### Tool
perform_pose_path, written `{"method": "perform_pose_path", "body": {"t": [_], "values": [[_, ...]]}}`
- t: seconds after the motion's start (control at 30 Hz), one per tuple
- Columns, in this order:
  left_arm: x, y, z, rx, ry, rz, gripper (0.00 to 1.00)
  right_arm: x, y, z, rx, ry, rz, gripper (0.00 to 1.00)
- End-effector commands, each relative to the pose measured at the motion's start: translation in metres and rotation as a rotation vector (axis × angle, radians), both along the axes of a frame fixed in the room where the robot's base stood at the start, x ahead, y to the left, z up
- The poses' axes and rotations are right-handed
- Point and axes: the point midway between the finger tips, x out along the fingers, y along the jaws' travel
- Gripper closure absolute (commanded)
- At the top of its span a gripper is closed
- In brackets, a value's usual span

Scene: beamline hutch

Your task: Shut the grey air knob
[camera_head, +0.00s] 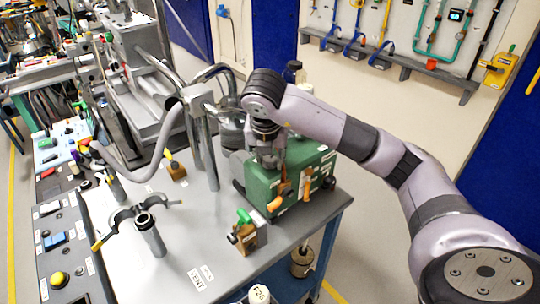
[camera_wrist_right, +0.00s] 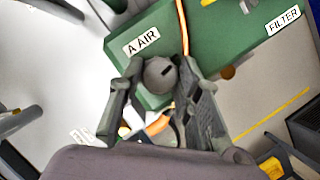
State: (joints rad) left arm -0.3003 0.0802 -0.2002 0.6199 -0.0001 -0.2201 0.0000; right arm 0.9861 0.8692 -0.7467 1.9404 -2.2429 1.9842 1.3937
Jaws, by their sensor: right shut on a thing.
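The grey air knob (camera_wrist_right: 158,76) is round, with a dark pointer mark on its face, and sits on the green box (camera_wrist_right: 205,38) beside the "A AIR" label (camera_wrist_right: 141,41). My right gripper (camera_wrist_right: 160,70) has a finger on each side of the knob and is shut on it. In the head view my right gripper (camera_head: 270,160) reaches down onto the green box (camera_head: 262,190) and hides the knob. My left gripper is not in view.
A "FILTER" label (camera_wrist_right: 282,20) is on the box. A small valve block with a green handle (camera_head: 243,232) stands in front of the box. Grey pipes (camera_head: 205,140) rise at its left. The grey tabletop (camera_head: 190,225) is partly clear.

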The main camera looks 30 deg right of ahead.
Motion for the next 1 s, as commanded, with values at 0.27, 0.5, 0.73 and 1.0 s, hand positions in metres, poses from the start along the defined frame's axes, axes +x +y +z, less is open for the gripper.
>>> {"method": "perform_pose_path", "body": {"t": [0.27, 0.5, 0.73, 1.0], "values": [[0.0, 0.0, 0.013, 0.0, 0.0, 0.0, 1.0, 0.001, 0.0, 0.004, 0.0, -0.004, -0.146, 0.96], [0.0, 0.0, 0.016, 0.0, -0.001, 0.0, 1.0, 0.002, 0.0, 0.003, 0.001, -0.005, -0.199, 0.96], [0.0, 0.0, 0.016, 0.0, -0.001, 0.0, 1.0, 0.002, 0.0, 0.002, 0.002, -0.004, -0.208, 0.96], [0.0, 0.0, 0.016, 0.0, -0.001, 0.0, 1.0, 0.002, 0.0, 0.002, 0.001, -0.004, -0.207, 0.65]]}}
